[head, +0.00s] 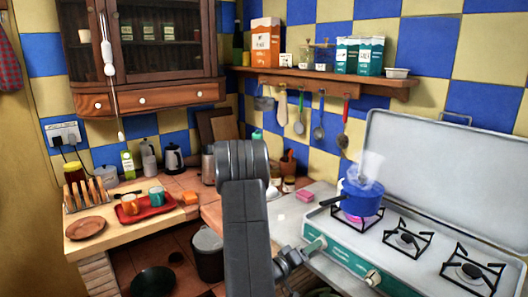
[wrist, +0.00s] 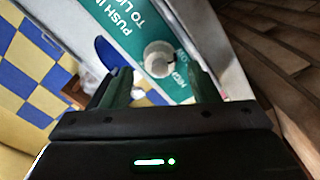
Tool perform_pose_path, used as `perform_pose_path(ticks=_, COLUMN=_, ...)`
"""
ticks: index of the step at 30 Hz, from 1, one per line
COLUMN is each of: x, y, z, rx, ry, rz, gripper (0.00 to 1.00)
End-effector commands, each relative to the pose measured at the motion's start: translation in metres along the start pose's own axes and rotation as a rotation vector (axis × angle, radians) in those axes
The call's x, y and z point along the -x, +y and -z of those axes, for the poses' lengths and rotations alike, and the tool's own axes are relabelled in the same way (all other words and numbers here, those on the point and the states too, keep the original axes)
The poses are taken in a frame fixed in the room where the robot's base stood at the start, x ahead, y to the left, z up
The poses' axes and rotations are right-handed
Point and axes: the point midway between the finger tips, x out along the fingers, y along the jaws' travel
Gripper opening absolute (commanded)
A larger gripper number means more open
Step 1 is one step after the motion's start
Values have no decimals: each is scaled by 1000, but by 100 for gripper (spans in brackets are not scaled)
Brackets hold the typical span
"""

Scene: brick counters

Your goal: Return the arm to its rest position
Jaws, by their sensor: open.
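My dark arm rises in the middle of the head view and bends down to my gripper (head: 293,259) at the left front of the green stove (head: 345,258). In the wrist view my gripper (wrist: 160,82) is open, with a dark green finger on each side. A pale round stove knob (wrist: 158,58) shows beyond and between the fingertips, on the green panel with white lettering. I cannot tell whether the fingers touch it. Another knob (head: 373,278) is clear of my gripper. No object is held.
A steaming blue pot (head: 361,196) stands on a lit burner, its handle pointing left. A pink sponge (head: 305,195) lies on the counter nearby. A red tray (head: 146,208) with cups is on the left counter. A shelf (head: 330,86) with hanging utensils runs above.

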Motion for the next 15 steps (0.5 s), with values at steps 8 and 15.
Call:
perform_pose_path(ticks=8, x=-28, y=0, z=0, rx=-1, ry=-1, rz=0, gripper=55)
perform_pose_path(ticks=15, x=-28, y=0, z=0, rx=-9, ry=1, rz=0, gripper=55)
